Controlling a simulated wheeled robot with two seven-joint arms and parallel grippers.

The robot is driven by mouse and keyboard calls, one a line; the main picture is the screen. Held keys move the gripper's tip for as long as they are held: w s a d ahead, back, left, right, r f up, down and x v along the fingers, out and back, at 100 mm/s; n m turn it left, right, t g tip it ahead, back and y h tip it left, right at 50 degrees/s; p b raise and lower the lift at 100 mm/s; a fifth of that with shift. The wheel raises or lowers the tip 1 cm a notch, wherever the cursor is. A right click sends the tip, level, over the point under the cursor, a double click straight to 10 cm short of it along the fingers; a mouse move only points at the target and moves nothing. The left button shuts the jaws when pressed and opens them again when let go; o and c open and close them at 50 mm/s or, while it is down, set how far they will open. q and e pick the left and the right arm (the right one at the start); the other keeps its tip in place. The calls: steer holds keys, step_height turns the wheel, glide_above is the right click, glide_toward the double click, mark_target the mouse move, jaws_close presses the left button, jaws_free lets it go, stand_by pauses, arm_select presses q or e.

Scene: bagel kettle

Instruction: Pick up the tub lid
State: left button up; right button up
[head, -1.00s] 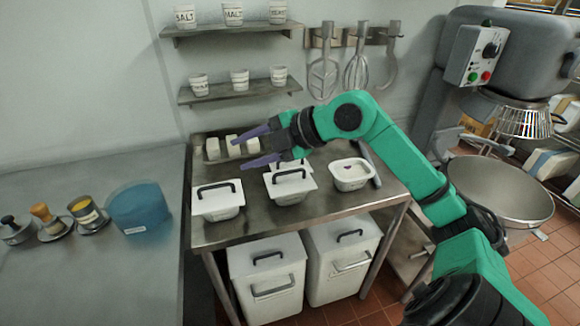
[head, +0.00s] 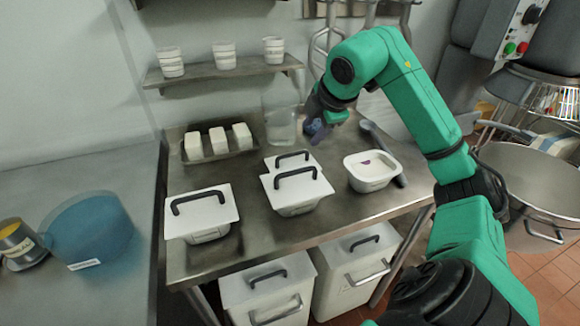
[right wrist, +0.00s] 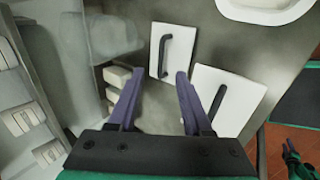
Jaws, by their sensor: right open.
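I cannot tell which one the task means. My right gripper (head: 318,132) is open and empty, above the table behind the middle tubs; its fingers are partly hidden in the head view. In the right wrist view its purple fingers (right wrist: 159,74) are apart, with one lid (right wrist: 158,62) beyond their tips and another lid (right wrist: 242,88) to the right. My left gripper is out of view.
An open white tub (head: 372,180) with a purple spot inside stands right of the middle tubs, beside a dark-handled scoop (head: 380,140). A tray of white blocks (head: 218,141) and a clear container (head: 280,122) are at the back. A shelf (head: 225,72) with cups hangs above.

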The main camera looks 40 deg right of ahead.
mark_target(299, 153)
steer(key=p+x, duration=0.3)
steer(key=x, duration=0.9)
steer(key=shift+w+a+f, duration=0.1)
steer(key=shift+f, duration=0.3)
jaws_close()
